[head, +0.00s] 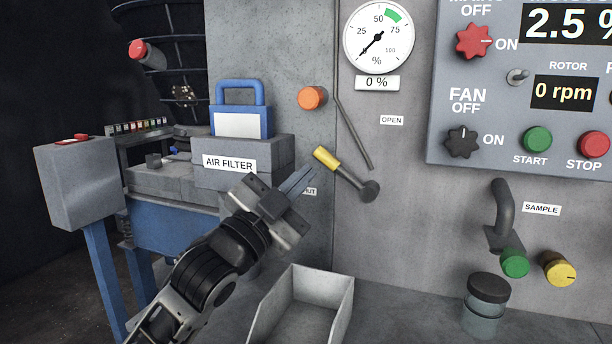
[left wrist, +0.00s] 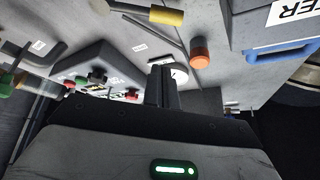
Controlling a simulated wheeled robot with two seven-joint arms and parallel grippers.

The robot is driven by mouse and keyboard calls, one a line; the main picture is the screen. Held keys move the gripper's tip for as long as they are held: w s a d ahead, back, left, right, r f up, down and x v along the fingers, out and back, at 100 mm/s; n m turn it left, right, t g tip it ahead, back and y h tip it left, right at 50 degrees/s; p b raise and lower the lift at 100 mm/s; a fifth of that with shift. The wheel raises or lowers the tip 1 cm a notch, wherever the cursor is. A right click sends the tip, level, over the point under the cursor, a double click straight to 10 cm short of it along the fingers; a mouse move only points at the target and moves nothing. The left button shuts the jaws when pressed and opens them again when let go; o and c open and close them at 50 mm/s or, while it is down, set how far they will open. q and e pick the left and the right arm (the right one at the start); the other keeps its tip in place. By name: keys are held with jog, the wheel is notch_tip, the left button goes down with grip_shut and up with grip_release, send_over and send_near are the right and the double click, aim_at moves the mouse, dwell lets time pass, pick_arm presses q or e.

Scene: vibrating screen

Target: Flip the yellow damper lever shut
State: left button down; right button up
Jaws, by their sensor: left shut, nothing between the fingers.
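The damper lever (head: 344,173) is on the grey panel, with a dark round pivot at its lower right and a yellow grip (head: 326,158) pointing up and left. An OPEN label (head: 391,120) is above it, and a partly hidden label ending in "UT" (head: 311,191) is at its lower left. My left gripper (head: 303,177) is shut and empty, just left of and slightly below the yellow grip, seemingly apart from it. In the left wrist view the yellow grip (left wrist: 166,16) is at the top, beyond the shut fingers (left wrist: 161,72). My right gripper is not in view.
An orange knob (head: 312,97) and a thin dark rod (head: 354,133) are above the lever. The AIR FILTER box (head: 241,152) with a blue-handled part (head: 238,92) stands at left. An open grey tray (head: 318,290) and a dark-lidded jar (head: 487,290) are below. The control panel (head: 500,100) is at right.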

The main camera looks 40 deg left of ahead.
pick_arm(q)
jog(key=s+a+f+m+g+y+p, duration=0.1)
jog(key=f+m+g+y+p, duration=0.1)
jog(key=m, duration=1.3)
jog(key=s+a+f+m+g+y+p, duration=0.1)
jog(key=a+f+m+g+y+p, duration=0.1)
jog(key=m, duration=1.4)
jog(key=shift+s+f+m+g+y+p, duration=0.35)
jog(key=shift+f+g+p, duration=0.35)
jog(key=shift+p, duration=0.35)
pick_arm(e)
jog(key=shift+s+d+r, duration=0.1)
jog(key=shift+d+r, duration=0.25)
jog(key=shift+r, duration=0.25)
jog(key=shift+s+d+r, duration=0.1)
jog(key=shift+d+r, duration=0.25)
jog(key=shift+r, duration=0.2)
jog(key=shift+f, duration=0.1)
